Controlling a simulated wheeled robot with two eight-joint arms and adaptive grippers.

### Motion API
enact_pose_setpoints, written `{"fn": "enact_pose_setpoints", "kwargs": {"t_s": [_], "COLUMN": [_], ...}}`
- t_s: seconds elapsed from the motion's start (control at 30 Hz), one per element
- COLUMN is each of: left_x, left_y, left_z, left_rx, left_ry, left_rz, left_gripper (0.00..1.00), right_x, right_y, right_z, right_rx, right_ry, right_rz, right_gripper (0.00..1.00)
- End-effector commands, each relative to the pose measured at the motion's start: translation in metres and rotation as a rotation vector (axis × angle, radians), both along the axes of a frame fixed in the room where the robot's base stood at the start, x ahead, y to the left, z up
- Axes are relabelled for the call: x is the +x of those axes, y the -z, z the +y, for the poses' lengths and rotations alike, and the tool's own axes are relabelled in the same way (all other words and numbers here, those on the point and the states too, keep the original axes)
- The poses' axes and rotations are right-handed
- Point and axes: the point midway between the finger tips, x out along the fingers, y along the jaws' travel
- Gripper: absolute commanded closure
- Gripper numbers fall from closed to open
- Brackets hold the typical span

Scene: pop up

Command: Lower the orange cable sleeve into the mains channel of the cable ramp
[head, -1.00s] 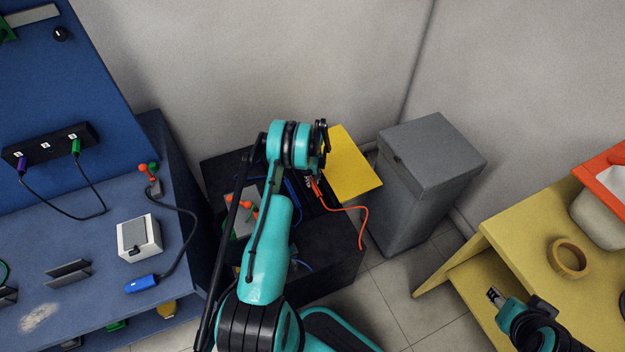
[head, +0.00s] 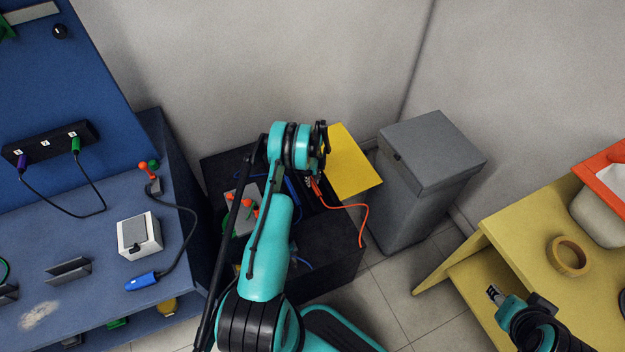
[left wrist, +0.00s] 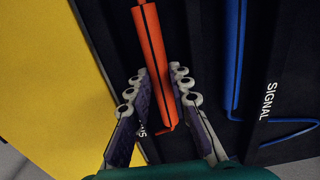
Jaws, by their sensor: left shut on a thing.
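The orange cable sleeve (left wrist: 152,45) runs between the fingers of my left gripper (left wrist: 158,92) in the left wrist view. The gripper is shut on it. The sleeve lies along a black channel of the cable ramp (left wrist: 193,30); I cannot tell whether it is down in the channel or just above it. The partly hidden label beside it ends in "NS". A blue sleeve (left wrist: 234,50) lies in the channel marked SIGNAL. In the head view my left gripper (head: 318,178) is largely hidden by its wrist, above the ramp. My right gripper (head: 494,294) is low at the right, fingers unclear.
A yellow panel (head: 350,165) adjoins the ramp. The orange cable (head: 366,212) trails right over the black box's edge (head: 335,262). A grey bin (head: 425,190) stands to the right. A blue workbench (head: 75,255) is at left and a yellow table (head: 515,240) at right.

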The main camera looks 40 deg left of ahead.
Motion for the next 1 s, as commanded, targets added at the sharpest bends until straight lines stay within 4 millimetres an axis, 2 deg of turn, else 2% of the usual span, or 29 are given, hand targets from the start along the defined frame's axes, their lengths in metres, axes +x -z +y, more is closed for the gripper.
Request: {"fn": "enact_pose_setpoints", "kwargs": {"t_s": [1.0], "left_x": [0.000], "left_y": [0.012], "left_z": [0.000], "left_rx": [0.000], "left_ry": [0.000], "left_rz": [0.000], "left_gripper": [1.00], "right_x": [0.000], "right_y": [0.000], "right_z": [0.000], "right_rx": [0.000], "right_ry": [0.000], "right_rz": [0.000], "right_gripper": [0.60]}}
